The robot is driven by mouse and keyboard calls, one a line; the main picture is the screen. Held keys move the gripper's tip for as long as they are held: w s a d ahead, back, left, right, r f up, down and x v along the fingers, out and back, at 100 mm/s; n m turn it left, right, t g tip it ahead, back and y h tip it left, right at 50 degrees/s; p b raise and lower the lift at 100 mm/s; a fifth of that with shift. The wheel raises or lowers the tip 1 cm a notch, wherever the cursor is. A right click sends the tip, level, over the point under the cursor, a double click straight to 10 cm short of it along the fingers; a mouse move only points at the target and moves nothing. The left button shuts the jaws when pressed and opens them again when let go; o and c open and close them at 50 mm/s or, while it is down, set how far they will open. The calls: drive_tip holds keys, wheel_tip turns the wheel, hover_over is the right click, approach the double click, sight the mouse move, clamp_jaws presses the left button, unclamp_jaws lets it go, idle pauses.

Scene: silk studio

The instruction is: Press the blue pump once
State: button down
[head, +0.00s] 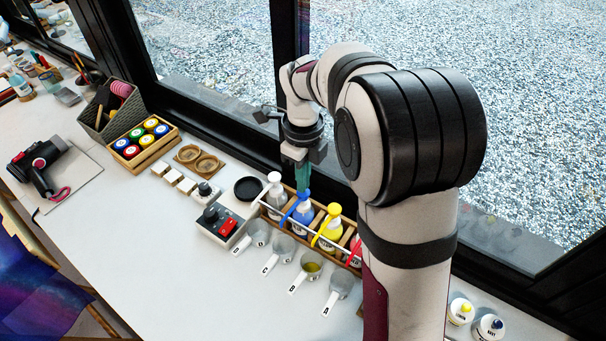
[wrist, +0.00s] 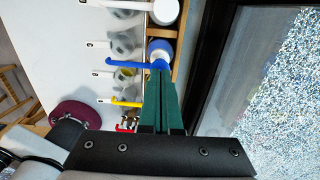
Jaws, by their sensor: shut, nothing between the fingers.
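My gripper (head: 302,186) has green fingers, shut and empty, pointing down right at the blue pump head. In the wrist view the fingertips (wrist: 161,70) overlap the edge of the blue pump head (wrist: 159,50), with the blue spout (wrist: 125,63) reaching left. I cannot tell whether they touch or a small gap is left. The pump looks upright.
A white pump (head: 274,182) and a yellow pump (head: 332,214) flank the blue one; a red pump (head: 355,248) is partly hidden by my arm. Labelled metal cups (head: 284,246) stand in front; one holds yellowish liquid (head: 312,268). A control box (head: 220,224) sits left. The window frame is close behind.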

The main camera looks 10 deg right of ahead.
drive_tip(key=shift+f, duration=1.1)
drive_tip(key=shift+r, duration=1.05)
wheel_tip(320, 180, up, 3)
drive_tip(key=shift+f, duration=0.1)
drive_tip(key=shift+s, duration=0.1)
